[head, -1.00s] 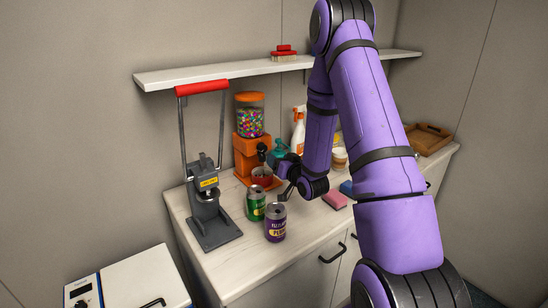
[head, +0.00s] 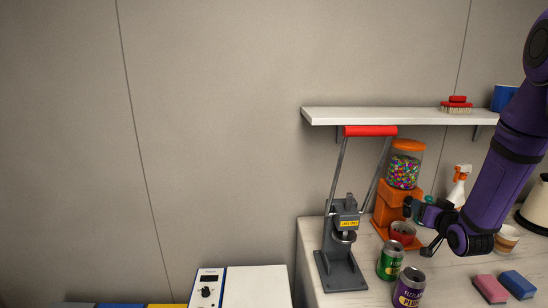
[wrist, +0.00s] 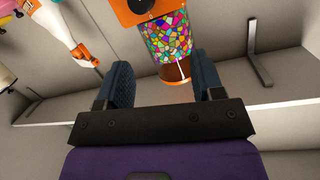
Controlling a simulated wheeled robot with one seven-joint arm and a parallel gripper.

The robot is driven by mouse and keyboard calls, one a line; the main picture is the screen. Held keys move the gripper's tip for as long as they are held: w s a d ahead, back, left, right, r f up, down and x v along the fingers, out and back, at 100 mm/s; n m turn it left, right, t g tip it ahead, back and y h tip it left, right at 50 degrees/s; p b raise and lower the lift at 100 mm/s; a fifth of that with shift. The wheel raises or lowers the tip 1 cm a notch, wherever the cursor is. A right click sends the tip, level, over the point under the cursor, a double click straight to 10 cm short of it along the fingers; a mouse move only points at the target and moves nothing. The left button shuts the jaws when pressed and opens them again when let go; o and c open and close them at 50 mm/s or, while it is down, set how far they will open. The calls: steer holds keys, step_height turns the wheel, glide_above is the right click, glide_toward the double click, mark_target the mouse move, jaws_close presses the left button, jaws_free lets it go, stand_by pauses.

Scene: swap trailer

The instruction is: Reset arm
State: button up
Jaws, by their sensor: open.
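My purple arm reaches in from the right edge of the head view. My gripper (head: 428,232) is over the counter, in front of the candy dispenser and beside its red bowl. In the wrist view my gripper (wrist: 165,82) shows two dark padded fingers held wide apart with nothing between them. Past the fingertips the wrist view shows the colourful candy jar (wrist: 168,38) of the dispenser. In the head view the orange dispenser (head: 388,208) stands upright on the counter.
A grey can press (head: 340,240) with a red handle stands on the counter (head: 375,293). A green can (head: 390,262) and a purple can (head: 408,288) stand near the gripper. Pink (head: 490,289) and blue (head: 517,285) sponges lie at right. A shelf (head: 395,116) runs above.

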steer(key=s+a+r+n+g, duration=0.1)
steer(key=s+a+r+g, duration=0.3)
steer(key=r, duration=0.4)
steer(key=s+a+r+g, duration=0.2)
steer(key=s+a+r, duration=0.2)
steer(key=s+r, duration=0.35)
steer(key=s+a+r+g, duration=0.1)
steer(key=s+a+r, duration=0.1)
steer(key=s, duration=0.6)
steer(key=s+a+r+n+g, duration=0.1)
steer(key=s+a+r+g, duration=0.1)
steer(key=s, duration=0.5)
steer(key=s+a+r+g, duration=0.1)
steer(key=s+a, duration=0.3)
steer(key=s, duration=0.4)
steer(key=shift+s+r+n+g+y, duration=0.3)
steer(key=shift+r+n+g+y, duration=0.1)
steer(key=shift+r, duration=0.1)
stand_by(0.9)
